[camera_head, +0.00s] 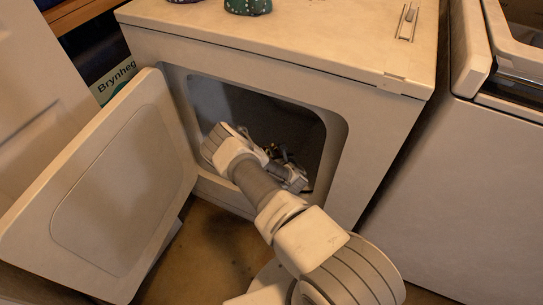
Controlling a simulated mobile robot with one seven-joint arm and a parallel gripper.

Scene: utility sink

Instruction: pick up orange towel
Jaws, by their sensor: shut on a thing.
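My gripper (294,175) is inside the dark opening of a white front-loading dryer (270,50), toward the right side of the opening. My arm reaches in through the doorway from the lower right and bends back at the wrist. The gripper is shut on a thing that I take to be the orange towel. I cannot make out the towel itself; the fingertips and what they hold are lost in shadow and behind my wrist.
The dryer door (110,190) hangs wide open to the left. Another white machine (470,180) stands at the right. A green patterned item (248,6) sits on the dryer top. Some brown floor shows below.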

